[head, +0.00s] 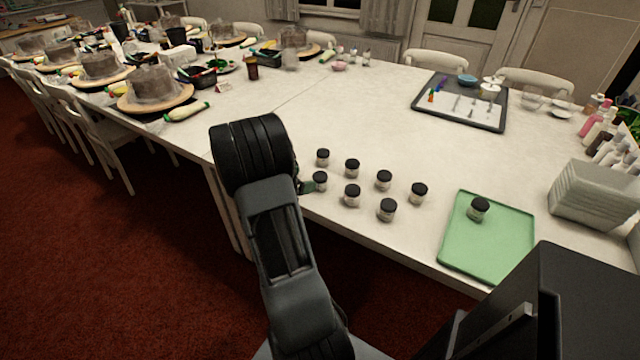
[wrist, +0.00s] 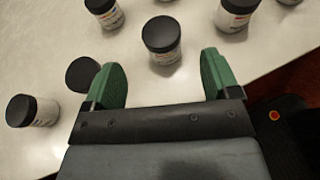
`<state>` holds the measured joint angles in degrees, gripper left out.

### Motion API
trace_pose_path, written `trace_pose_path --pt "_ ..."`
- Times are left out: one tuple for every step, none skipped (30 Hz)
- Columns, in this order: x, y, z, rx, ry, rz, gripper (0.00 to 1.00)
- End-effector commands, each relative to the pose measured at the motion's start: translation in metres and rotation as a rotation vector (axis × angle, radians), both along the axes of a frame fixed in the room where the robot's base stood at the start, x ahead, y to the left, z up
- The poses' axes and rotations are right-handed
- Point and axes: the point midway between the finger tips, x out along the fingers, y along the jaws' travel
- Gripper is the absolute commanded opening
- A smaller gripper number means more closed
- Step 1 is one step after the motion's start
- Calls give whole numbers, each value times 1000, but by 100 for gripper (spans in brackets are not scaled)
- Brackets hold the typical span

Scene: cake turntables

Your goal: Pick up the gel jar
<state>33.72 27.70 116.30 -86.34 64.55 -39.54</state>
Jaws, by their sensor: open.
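Several small gel jars with black lids and pale labels stand upright on the white table. One gel jar (head: 320,181) is right beside my gripper (head: 306,187), of which only a green fingertip shows past my arm. In the wrist view my gripper (wrist: 159,66) is open and empty, its two green fingers apart. A jar (wrist: 162,42) stands just ahead of the gap between the fingertips, and a black lid (wrist: 83,74) shows close beside the left finger. Another jar (wrist: 33,111) is farther left. One jar (head: 479,208) stands apart on the green tray (head: 510,245).
More jars (head: 387,210) stand close by to the right. A stack of grey containers (head: 597,193) and bottles line the table's right side. A dark tray (head: 424,108) with tools lies at the back. The table's middle is clear. The front edge (head: 400,250) is close.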

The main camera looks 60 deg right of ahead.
Motion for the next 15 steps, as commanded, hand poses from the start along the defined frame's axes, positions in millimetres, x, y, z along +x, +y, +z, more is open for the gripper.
trace_pose_path --pt "-3 -7 -3 0 -1 -4 82" --pt "-4 -10 -5 0 -1 -4 82" --pt "-5 -14 -6 0 -1 -3 82" --pt "-6 -16 -7 -1 -1 -2 82" --pt "-7 -18 -8 -1 -1 -2 82" --pt "-7 -20 -9 0 -2 -1 82" --pt "-8 -21 -9 0 -2 -1 82" --pt "-8 -22 -10 0 -2 0 82" --pt "-8 -23 -10 0 -2 0 82" --pt "-9 -24 -11 0 -2 0 82" --pt "-10 -26 -11 0 -2 -1 82" --pt "-12 -29 -13 0 -2 -2 82" --pt "-14 -33 -14 1 -1 -3 82" --pt "-15 -36 -16 1 -1 -4 82" --pt "-18 -41 -18 2 -1 -4 82"
